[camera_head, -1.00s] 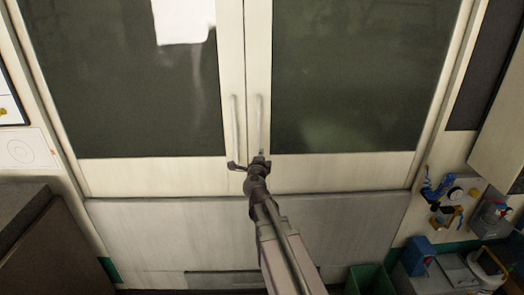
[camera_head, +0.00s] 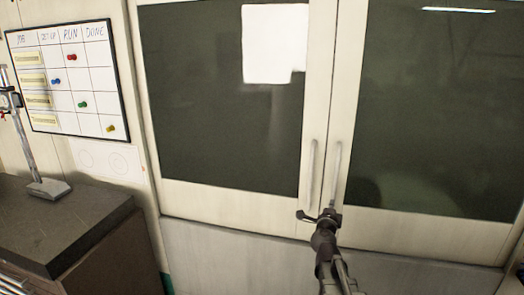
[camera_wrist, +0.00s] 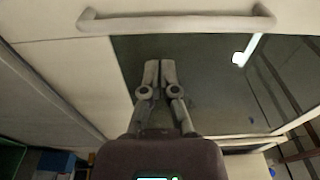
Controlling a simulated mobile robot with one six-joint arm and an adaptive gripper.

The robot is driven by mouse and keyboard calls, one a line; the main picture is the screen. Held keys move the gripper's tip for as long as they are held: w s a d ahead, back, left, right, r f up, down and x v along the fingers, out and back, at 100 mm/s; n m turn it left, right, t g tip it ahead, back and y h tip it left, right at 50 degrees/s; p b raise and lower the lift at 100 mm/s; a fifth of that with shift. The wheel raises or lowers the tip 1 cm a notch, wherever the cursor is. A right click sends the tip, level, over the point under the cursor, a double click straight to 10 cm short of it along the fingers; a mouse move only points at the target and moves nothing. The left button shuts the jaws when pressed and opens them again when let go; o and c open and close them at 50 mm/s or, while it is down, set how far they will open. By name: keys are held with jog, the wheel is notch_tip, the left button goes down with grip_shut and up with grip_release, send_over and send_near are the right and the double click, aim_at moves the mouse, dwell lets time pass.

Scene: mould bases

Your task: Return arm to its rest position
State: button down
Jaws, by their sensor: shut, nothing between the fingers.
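My gripper (camera_head: 320,216) is in front of the lower part of the double glass doors, just below the two handles, in the head view. My arm reaches up to it from the bottom edge. In the wrist view my gripper (camera_wrist: 160,70) has its two fingers together, with nothing between them. The left door handle (camera_head: 310,175) and the right door handle (camera_head: 336,172) are upright bars side by side. One handle (camera_wrist: 175,21) crosses the top of the wrist view, apart from the fingertips. I cannot tell whether the gripper touches the doors.
A dark-topped cabinet (camera_head: 60,225) stands at the left, with a stand (camera_head: 48,188) on it. A whiteboard (camera_head: 70,80) with coloured pins hangs above. A white sheet (camera_head: 275,43) shows on the left door's glass. The doors close off the space ahead.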

jog(key=s+a+f+n+g+y, duration=0.2)
jog(key=a+f+n+y, duration=0.2)
jog(key=a+n+y, duration=0.35)
jog(key=s+a+f+n+g+y, duration=0.2)
jog(key=a+f+n+y, duration=0.25)
jog(key=a+n, duration=0.5)
jog(key=s+d+f+n+g+h, duration=0.2)
jog(key=s+f+g, duration=0.3)
jog(key=s, duration=0.4)
jog(key=s+d+f+n+g+h, duration=0.2)
jog(key=s+f+n+g, duration=0.1)
jog(key=s+f+g, duration=0.2)
jog(key=s+g, duration=0.2)
jog(key=s, duration=0.2)
jog(key=shift+s+d+f+n+g+h, duration=0.15)
jog(key=shift+d+n+g+h, duration=0.15)
jog(key=shift+d, duration=0.05)
